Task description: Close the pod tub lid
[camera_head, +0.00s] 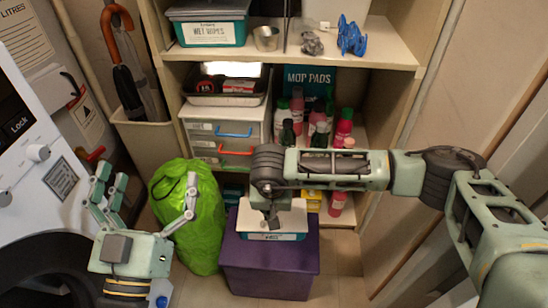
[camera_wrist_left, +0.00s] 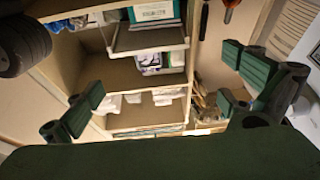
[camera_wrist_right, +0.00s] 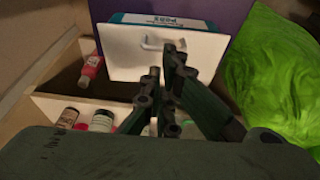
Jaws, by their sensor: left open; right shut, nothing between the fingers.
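The pod tub (camera_head: 288,237) is teal with a white label and sits on a purple box in front of the shelves. Its white lid (camera_head: 290,216) lies across the top and looks flat; I cannot tell whether it is fully seated. In the right wrist view the white lid (camera_wrist_right: 125,60) shows a small handle, with the teal tub front and its label (camera_wrist_right: 165,20) beyond it. My right gripper (camera_head: 272,222) is shut and empty, pointing down over the lid; its fingers also show in the right wrist view (camera_wrist_right: 163,80). My left gripper (camera_head: 147,180) is open and empty, away at the left.
A bright green bag (camera_head: 195,245) stands left of the purple box (camera_head: 268,275). The shelf (camera_head: 375,55) behind holds a wipes tub, drawers (camera_head: 225,130) and several bottles. A washing machine (camera_head: 30,150) is at the far left. Some floor is free right of the purple box.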

